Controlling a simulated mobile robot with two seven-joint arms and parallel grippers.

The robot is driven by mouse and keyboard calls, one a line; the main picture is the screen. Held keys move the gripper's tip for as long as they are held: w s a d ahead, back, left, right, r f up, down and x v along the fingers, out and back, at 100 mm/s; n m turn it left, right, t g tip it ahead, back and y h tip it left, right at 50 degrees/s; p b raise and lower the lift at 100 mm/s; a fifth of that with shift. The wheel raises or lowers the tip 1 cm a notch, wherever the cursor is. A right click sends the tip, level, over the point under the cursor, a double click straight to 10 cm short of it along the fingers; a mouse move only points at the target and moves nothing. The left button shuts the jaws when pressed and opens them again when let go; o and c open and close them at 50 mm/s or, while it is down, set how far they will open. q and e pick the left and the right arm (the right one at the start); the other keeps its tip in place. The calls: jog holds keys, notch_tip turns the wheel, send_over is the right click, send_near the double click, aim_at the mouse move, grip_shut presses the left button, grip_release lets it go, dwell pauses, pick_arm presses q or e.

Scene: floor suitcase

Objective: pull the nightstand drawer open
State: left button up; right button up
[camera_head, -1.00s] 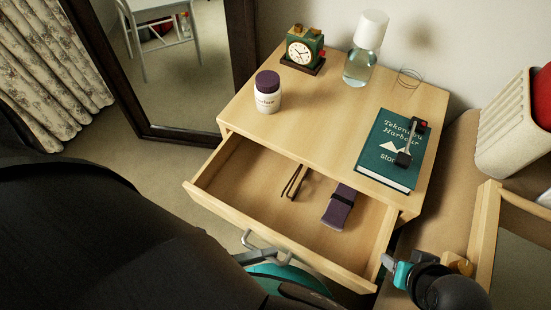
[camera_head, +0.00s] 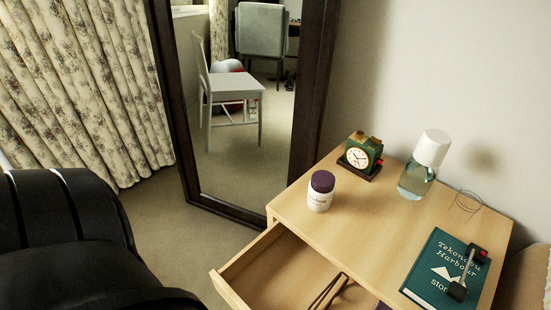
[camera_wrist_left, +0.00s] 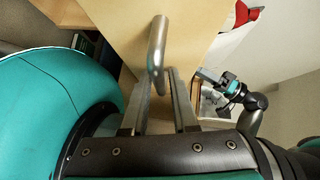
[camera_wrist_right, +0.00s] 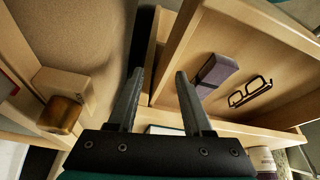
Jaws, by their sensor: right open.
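The nightstand (camera_head: 385,235) is light wood. Its drawer (camera_head: 262,258) stands open and extends toward the lower left in the head view; the lower part is cut off. In the left wrist view, the grey metal drawer handle (camera_wrist_left: 157,45) passes between the fingertips of my left gripper (camera_wrist_left: 160,78), which is shut on it. In the right wrist view, the open drawer (camera_wrist_right: 258,42) shows a purple case (camera_wrist_right: 215,72) and dark glasses (camera_wrist_right: 250,91). My right gripper (camera_wrist_right: 158,75) is open and empty near the drawer's outer side. Neither gripper shows in the head view.
A framed mirror (camera_head: 315,90) stands behind. A wooden post with a brass part (camera_wrist_right: 60,115) is beside my right gripper.

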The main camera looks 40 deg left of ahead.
dwell(0.3)
pick_arm(q)
jog(key=v, duration=1.5)
jog(key=shift+p, duration=0.4)
pick_arm(e)
jog(key=shift+w+f, duration=0.1)
jog(key=shift+f, duration=0.6)
jog(key=shift+s+f, duration=0.2)
jog(key=shift+s, duration=0.05)
